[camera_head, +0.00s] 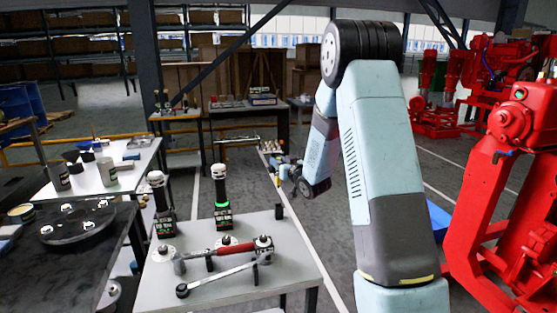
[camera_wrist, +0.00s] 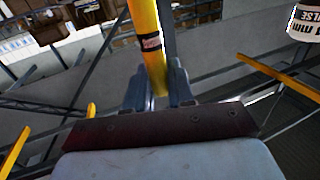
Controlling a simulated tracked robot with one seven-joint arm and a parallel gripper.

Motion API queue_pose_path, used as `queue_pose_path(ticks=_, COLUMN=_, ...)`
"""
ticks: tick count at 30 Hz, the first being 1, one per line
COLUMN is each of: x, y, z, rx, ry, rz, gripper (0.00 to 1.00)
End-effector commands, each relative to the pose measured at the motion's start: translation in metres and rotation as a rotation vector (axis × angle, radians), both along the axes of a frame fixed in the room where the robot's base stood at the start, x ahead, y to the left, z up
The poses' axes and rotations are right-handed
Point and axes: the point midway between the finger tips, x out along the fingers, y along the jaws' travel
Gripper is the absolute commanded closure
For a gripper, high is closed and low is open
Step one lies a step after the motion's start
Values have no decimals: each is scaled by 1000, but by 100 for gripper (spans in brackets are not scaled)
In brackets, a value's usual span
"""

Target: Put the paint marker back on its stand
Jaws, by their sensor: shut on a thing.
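My gripper (camera_wrist: 158,88) is shut on a yellow cylinder, the paint marker (camera_wrist: 148,30), which has a dark band and a small red label. The marker runs up out of the top of the wrist view, and its lower end is between the fingers. In the head view my gripper (camera_head: 282,167) is in the air beyond the back right corner of the near grey table, and the marker is too small there to make out clearly. A small black block (camera_head: 279,212) stands at that table's right edge. I cannot tell whether it is the marker's stand.
The near grey table (camera_head: 245,290) holds two black upright cylinders (camera_head: 220,190) (camera_head: 160,195) and a red-handled tool (camera_head: 225,250) on supports. Its front right is clear. Red machinery (camera_head: 515,180) stands at right. A white labelled cylinder (camera_wrist: 308,22) shows in the wrist view.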

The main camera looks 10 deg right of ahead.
Motion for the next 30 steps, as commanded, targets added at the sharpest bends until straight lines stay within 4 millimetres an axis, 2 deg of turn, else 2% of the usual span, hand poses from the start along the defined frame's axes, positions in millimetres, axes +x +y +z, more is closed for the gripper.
queue_pose_path(ticks=30, x=0, y=0, z=-91, rx=0, ry=2, rz=-1, gripper=99)
